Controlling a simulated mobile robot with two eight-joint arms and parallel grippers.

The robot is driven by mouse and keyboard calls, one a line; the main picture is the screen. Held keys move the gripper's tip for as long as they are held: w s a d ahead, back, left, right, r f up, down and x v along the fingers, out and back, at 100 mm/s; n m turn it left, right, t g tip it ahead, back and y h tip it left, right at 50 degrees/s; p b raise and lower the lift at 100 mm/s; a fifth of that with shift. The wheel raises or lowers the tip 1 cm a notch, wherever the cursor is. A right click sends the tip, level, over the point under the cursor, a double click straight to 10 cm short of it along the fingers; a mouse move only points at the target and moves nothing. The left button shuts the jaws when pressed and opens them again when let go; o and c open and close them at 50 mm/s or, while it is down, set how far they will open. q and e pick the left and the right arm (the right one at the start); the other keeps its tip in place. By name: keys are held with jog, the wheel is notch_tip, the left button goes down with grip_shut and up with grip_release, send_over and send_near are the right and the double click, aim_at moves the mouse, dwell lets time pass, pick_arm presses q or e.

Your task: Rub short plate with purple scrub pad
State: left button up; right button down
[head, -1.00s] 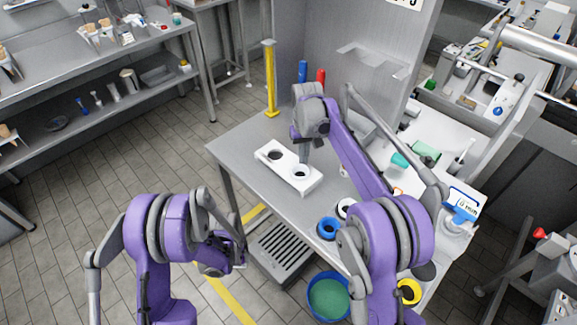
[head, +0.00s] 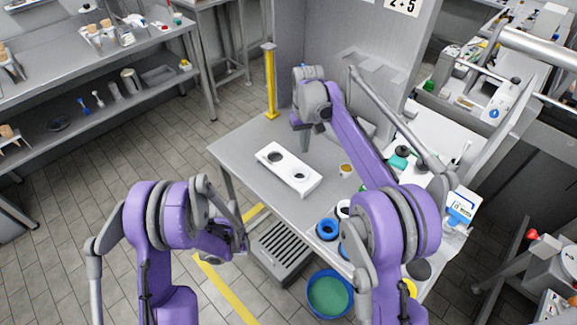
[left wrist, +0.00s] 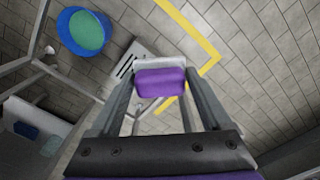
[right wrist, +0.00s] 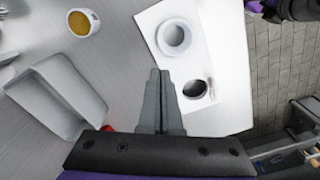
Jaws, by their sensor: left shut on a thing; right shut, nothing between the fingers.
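A white rectangular plate (head: 272,167) lies on the grey table, with two round features on it. In the right wrist view the plate (right wrist: 222,65) shows one pale raised ring and one dark round opening. The purple scrub pad (left wrist: 160,83), with a pale layer along one side, is between the fingers of my left gripper (left wrist: 158,88), low beside the table and above the floor. The pad is hidden in the head view. My right gripper (head: 306,140) is shut and empty, above the table behind the plate; its closed fingers (right wrist: 159,78) show in the right wrist view.
A grey tray (right wrist: 62,92) lies beside my right gripper. A blue ring (head: 327,229) is near the table's front edge. A blue bucket (head: 330,296) and a grated box (head: 283,252) are below. The table's left part is clear.

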pick_arm(q)
jog(key=shift+s, duration=0.1)
